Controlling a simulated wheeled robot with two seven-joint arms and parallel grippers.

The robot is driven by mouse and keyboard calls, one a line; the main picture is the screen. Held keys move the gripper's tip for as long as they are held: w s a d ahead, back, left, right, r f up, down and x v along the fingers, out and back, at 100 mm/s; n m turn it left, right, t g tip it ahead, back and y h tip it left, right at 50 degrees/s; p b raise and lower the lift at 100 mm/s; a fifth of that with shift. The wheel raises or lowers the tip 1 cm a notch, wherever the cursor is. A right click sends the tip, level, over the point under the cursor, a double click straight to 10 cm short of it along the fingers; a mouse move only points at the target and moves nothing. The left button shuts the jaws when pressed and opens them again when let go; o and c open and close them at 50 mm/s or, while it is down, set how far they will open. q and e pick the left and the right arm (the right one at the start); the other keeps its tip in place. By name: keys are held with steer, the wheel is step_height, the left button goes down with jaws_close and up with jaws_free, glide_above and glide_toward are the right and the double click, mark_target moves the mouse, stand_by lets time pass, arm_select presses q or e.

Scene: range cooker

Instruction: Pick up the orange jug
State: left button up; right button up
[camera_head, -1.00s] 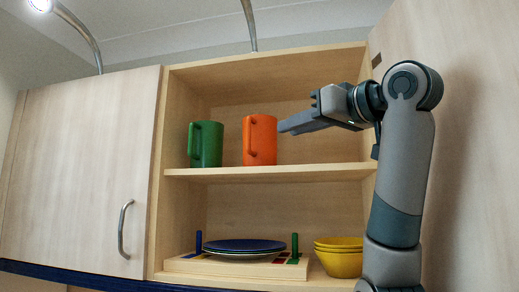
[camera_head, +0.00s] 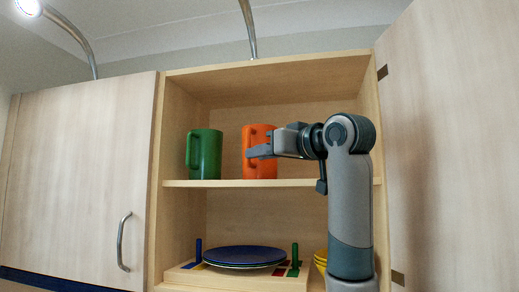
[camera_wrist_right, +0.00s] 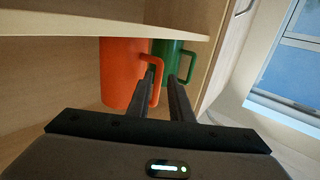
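The orange jug (camera_head: 262,170) stands upright on the upper shelf of the open cupboard, its handle facing the front left. My right gripper (camera_head: 258,146) is in front of it at handle height and covers part of it. In the right wrist view, the orange jug (camera_wrist_right: 120,75) appears upside down. There, the fingers of my right gripper (camera_wrist_right: 161,80) are apart, with the jug's handle (camera_wrist_right: 156,92) showing between them, closer to the left finger. Whether a finger touches the handle is unclear. My left gripper is not in view.
A green jug (camera_head: 204,155) stands left of the orange one on the upper shelf (camera_head: 215,183). Blue plates (camera_head: 245,255) and partly hidden yellow bowls (camera_head: 320,258) are below. The open cupboard door (camera_head: 440,150) is close on the right; a closed door (camera_head: 75,170) is left.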

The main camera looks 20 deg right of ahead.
mark_target(248, 161)
steer(key=shift+w+a, duration=0.1)
steer(key=shift+w, duration=0.15)
steer(key=shift+p+x, duration=2.5)
steer(key=shift+x, duration=0.15)
steer(key=shift+r, duration=0.1)
jaws_close()
